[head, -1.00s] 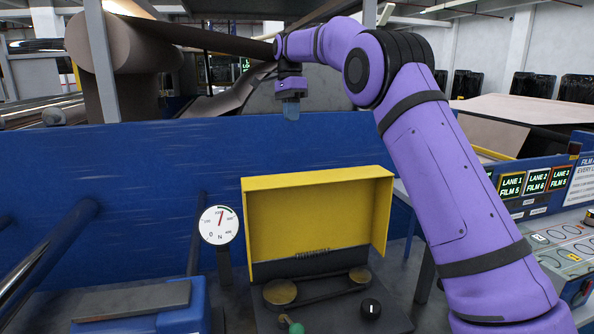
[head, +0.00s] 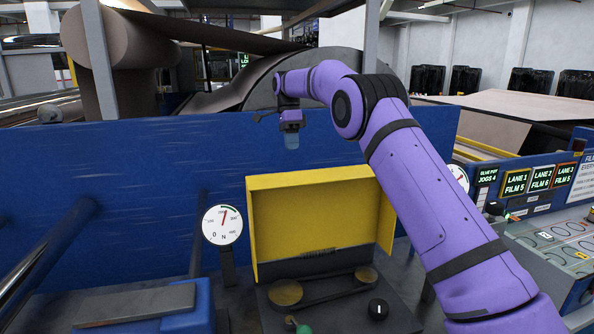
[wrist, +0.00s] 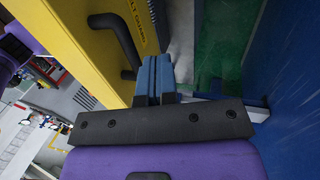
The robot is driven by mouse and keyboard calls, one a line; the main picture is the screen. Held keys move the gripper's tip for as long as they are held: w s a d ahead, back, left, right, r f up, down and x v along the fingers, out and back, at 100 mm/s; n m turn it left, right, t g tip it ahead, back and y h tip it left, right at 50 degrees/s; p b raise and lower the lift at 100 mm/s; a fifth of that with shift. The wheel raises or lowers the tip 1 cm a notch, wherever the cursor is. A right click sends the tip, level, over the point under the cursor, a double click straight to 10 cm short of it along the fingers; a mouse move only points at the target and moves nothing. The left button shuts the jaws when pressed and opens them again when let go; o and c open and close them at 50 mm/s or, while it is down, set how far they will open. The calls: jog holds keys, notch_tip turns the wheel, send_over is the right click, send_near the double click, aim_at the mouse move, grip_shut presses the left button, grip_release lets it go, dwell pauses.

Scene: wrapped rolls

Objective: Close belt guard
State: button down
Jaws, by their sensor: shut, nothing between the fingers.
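The yellow belt guard (head: 318,212) stands raised behind the belt and its two pulleys in the head view, its open inside facing me. In the wrist view the guard's outer face (wrist: 100,40) shows lettering and a dark handle (wrist: 118,45). My gripper (head: 291,141) is above and behind the guard's top edge in the head view, pointing down, with its fingers together and empty. In the wrist view its blue fingers (wrist: 155,75) are beside the handle; I cannot tell whether they touch it. The belt (head: 325,290) lies uncovered in front of the guard.
A blue panel (head: 120,200) stands behind the guard. A round dial gauge (head: 222,225) is left of the guard. A black knob (head: 378,309) and a green knob (head: 303,329) are in front. A control panel with lane screens (head: 530,182) is at right.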

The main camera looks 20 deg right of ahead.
jog(key=s+f, duration=0.6)
jog(key=shift+f, duration=0.2)
dwell(0.5)
